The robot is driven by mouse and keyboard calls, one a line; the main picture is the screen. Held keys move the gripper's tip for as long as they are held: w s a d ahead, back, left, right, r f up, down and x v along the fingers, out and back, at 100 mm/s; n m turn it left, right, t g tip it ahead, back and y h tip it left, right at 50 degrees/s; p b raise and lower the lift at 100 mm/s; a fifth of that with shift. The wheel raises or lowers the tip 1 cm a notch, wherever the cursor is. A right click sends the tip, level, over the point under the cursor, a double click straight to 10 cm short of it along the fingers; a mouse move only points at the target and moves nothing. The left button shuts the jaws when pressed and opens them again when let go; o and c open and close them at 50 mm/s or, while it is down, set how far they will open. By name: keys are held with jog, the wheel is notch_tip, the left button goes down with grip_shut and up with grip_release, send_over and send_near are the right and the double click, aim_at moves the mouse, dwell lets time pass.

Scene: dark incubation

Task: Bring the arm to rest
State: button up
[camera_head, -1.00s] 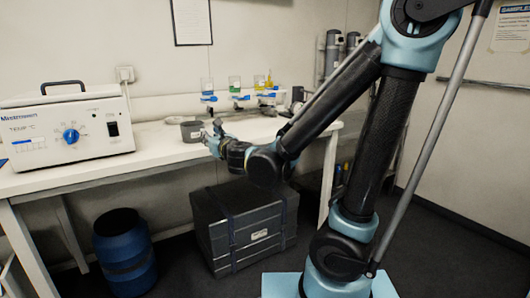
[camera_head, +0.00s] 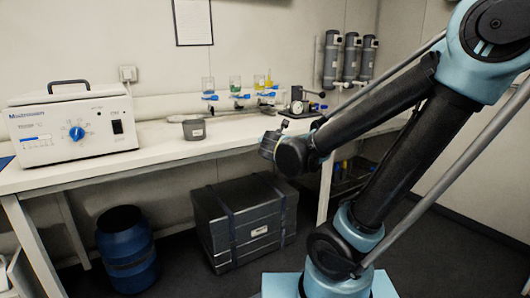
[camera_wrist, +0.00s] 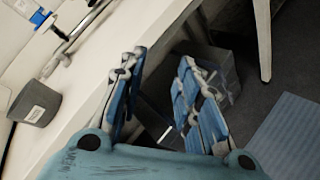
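My gripper (camera_wrist: 162,95) shows in the wrist view with its two blue-padded fingers apart and nothing between them. It hangs over the front edge of the white bench (camera_wrist: 120,55). In the head view my arm is folded back, and the gripper is mostly hidden behind my wrist, near the bench's front edge. A grey cup (camera_head: 194,130) stands upright on the bench, left of and apart from the gripper. The cup also shows at the left of the wrist view (camera_wrist: 35,104).
A white incubator box (camera_head: 70,125) stands on the bench at left. A black case (camera_head: 243,220) and a blue barrel (camera_head: 127,250) are on the floor under the bench.

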jog(key=s+d+f+m+g+h, duration=0.2)
jog(key=s+d+f+m+g, duration=0.15)
jog(key=d+m, duration=0.4)
jog(key=s+d+f+m+g+h, duration=0.25)
jog(key=s+d+f+m, duration=0.3)
jog(key=d, duration=0.35)
jog(key=s+f+m+g+y, duration=0.2)
jog(key=s+f+m+g, duration=0.1)
jog(key=s+m, duration=0.4)
jog(key=s+f+m+g+y, duration=0.2)
jog(key=s+m, duration=0.4)
jog(key=s, duration=0.3)
notch_tip(320, 180, down, 2)
jog(key=shift+d+f+m+g, duration=0.1)
jog(key=shift+d+m+g, duration=0.25)
jog(key=shift+g, duration=0.35)
jog(key=shift+s, duration=0.1)
jog(key=shift+w+f, duration=0.2)
jog(key=shift+w, duration=0.25)
